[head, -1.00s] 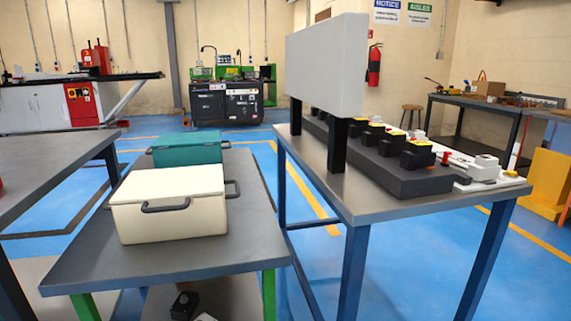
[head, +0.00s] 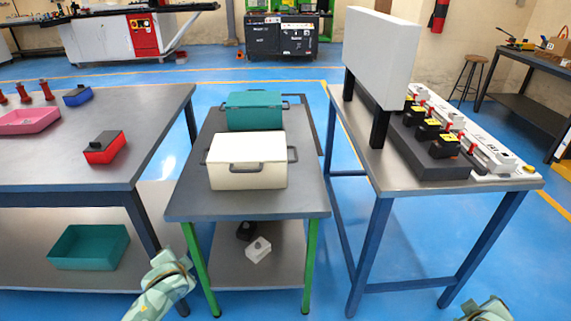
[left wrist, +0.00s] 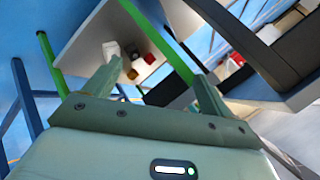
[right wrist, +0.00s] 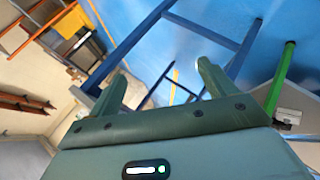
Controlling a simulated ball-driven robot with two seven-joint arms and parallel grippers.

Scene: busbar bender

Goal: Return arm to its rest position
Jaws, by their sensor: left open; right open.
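My left gripper (left wrist: 156,72) is open and empty in the left wrist view. Its two green fingers are spread, with a green-legged table's shelf beyond them. My right gripper (right wrist: 160,72) is open and empty in the right wrist view, with blue floor and blue table legs beyond its fingers. In the head view a pale green part of my left arm (head: 162,287) shows at the bottom left, in front of the tables. A small part of my right arm (head: 490,310) shows at the bottom right edge. Neither gripper touches anything that I can see.
A middle table (head: 247,204) holds a cream box (head: 247,170) and a teal box (head: 255,118). The left table (head: 60,170) carries a pink tray (head: 30,121) and a red bin (head: 104,156). The right table (head: 400,178) carries a white panel (head: 380,55) and black devices.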

